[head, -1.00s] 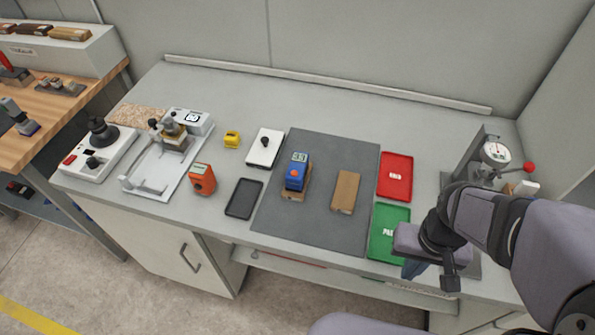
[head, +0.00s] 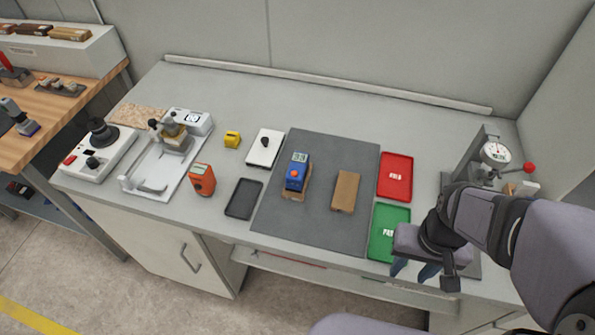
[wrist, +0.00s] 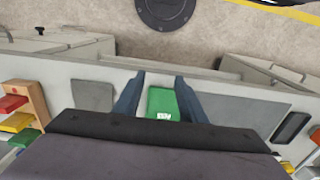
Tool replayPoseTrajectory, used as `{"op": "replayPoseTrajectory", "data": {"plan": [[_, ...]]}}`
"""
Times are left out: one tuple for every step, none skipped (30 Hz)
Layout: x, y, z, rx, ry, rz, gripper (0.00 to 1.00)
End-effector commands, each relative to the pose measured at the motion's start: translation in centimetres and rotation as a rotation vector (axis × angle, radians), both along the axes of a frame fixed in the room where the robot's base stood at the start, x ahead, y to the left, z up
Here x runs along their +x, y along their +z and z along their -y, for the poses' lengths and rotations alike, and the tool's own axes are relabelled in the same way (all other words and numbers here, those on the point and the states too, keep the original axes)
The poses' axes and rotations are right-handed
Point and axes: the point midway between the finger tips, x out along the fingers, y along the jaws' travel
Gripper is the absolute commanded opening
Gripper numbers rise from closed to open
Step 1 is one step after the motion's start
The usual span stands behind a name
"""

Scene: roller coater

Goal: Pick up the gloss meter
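A blue handheld meter (head: 296,172) with a grey display and an orange-red button stands on a brown block on the dark grey mat; I take it as the gloss meter. An orange handheld meter (head: 202,180) with a small display stands farther left on the bench. My gripper (head: 412,271) is at the front right, near the green tray and well to the right of the blue meter. In the wrist view my gripper (wrist: 160,78) is open, its two blue fingers apart and nothing held. The blue meter is not visible in the wrist view.
The mat (head: 270,215) also holds a bare brown block (head: 345,191). A red tray (head: 395,177) and a green tray (head: 388,233) lie to its right. A dial gauge stand (head: 494,153) is behind my arm.

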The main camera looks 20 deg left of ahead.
Motion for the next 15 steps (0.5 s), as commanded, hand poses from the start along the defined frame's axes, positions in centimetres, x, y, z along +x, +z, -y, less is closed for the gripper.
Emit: {"op": "replayPoseTrajectory", "data": {"plan": [[0.0, 0.0, 0.0, 0.0, 0.0, 0.0, 0.5], [0.0, 0.0, 0.0, 0.0, 0.0, 0.0, 0.57], [0.0, 0.0, 0.0, 0.0, 0.0, 0.0, 0.58], [0.0, 0.0, 0.0, 0.0, 0.0, 0.0, 0.58], [0.0, 0.0, 0.0, 0.0, 0.0, 0.0, 0.58], [0.0, 0.0, 0.0, 0.0, 0.0, 0.0, 0.58], [0.0, 0.0, 0.0, 0.0, 0.0, 0.0, 0.58], [0.0, 0.0, 0.0, 0.0, 0.0, 0.0, 0.58], [0.0, 0.0, 0.0, 0.0, 0.0, 0.0, 0.58], [0.0, -0.01, 0.0, 0.0, 0.001, 0.0, 0.58], [-0.01, -0.05, 0.01, -0.002, 0.004, -0.001, 0.58], [-0.05, -0.15, 0.02, -0.006, 0.014, -0.005, 0.58], [-0.08, -0.27, 0.05, -0.011, 0.026, -0.009, 0.58], [-0.13, -0.42, 0.1, -0.018, 0.043, -0.015, 0.58], [-0.21, -0.68, 0.23, -0.033, 0.074, -0.025, 0.58]]}}
